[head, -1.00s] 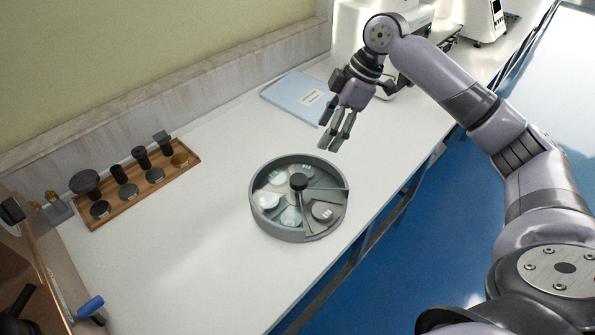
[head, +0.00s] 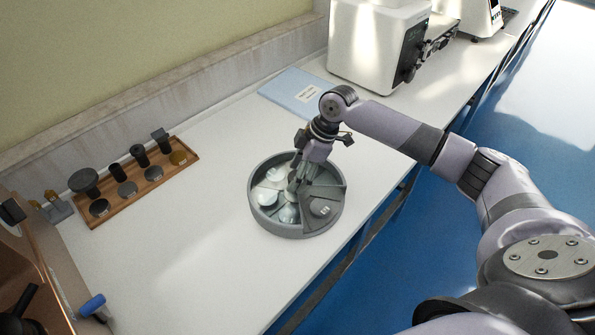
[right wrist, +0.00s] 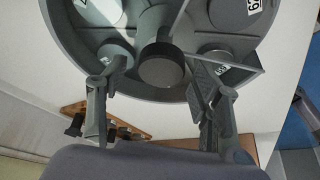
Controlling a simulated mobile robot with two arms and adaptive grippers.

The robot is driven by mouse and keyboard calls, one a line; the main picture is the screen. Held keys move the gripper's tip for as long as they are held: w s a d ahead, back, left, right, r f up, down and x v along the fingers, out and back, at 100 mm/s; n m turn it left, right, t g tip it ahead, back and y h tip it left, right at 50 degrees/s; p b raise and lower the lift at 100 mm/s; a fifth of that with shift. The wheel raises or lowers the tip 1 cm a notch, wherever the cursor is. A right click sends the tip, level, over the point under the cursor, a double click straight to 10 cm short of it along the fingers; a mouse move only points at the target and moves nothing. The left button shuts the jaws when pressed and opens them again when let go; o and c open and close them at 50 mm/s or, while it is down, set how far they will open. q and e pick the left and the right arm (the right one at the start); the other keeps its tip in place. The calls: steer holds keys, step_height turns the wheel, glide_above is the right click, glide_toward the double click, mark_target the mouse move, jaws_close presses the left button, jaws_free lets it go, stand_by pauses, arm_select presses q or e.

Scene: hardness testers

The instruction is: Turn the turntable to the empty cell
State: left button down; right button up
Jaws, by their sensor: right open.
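The turntable (head: 258,212) is a round grey tray with a raised rim and dividers, standing on the white bench. Several of its cells hold pale or grey round pieces with labels. In the right wrist view the turntable (right wrist: 75,62) fills the top, with its dark central knob (right wrist: 161,66) between and just beyond my fingertips. My right gripper (head: 296,188) is over the middle of the turntable and hides the knob in the head view. My left gripper is not in view.
A wooden rack (head: 150,183) with dark cylinders and discs stands at the left by the wall. A blue folder (head: 296,93) lies behind the turntable. A white machine (head: 375,45) stands at the back. The bench front-left of the turntable is clear.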

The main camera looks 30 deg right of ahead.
steer(key=shift+c, duration=0.5)
jaws_close()
stand_by(0.3)
